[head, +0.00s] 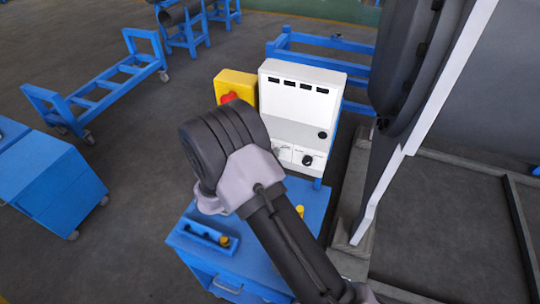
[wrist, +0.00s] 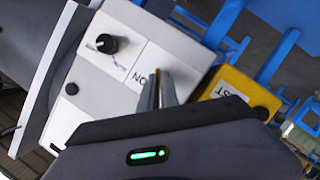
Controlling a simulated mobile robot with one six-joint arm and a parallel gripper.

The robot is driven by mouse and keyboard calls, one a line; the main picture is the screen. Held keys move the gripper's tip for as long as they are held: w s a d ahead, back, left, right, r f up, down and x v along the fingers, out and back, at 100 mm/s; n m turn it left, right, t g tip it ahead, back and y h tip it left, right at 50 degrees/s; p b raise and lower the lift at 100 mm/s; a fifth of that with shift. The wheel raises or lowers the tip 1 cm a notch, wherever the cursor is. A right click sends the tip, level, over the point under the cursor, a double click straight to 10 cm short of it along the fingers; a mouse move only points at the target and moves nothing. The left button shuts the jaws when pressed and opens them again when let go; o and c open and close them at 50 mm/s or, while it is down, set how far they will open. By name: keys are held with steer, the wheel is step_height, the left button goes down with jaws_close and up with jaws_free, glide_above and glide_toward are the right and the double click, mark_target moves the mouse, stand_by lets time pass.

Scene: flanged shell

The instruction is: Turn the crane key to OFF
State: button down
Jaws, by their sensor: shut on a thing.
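The white control box (head: 300,92) stands upright on the blue cabinet; its lower panel also shows in the wrist view (wrist: 110,75). My gripper (wrist: 158,84) has its fingers at this panel, beside printed letters that read ON upside down. It is shut on the crane key (wrist: 160,72), of which only a thin brassy sliver shows between the fingers. Which way the key points cannot be told. In the head view my wrist and arm cover most of the gripper.
A black knob (wrist: 107,43) sits on the panel beside the key and shows in the head view (head: 307,160). A yellow box (head: 235,84) with a red button (head: 228,97) adjoins the white box. The blue cabinet (head: 215,262) is below. A blue trolley (head: 100,85) stands far left.

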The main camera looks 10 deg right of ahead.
stand_by(0.4)
steer(key=c, duration=1.6)
jaws_free()
steer(key=p+v, duration=0.1)
steer(key=v, duration=1.6)
steer(key=shift+a+r, duration=0.1)
steer(key=shift+a, duration=0.05)
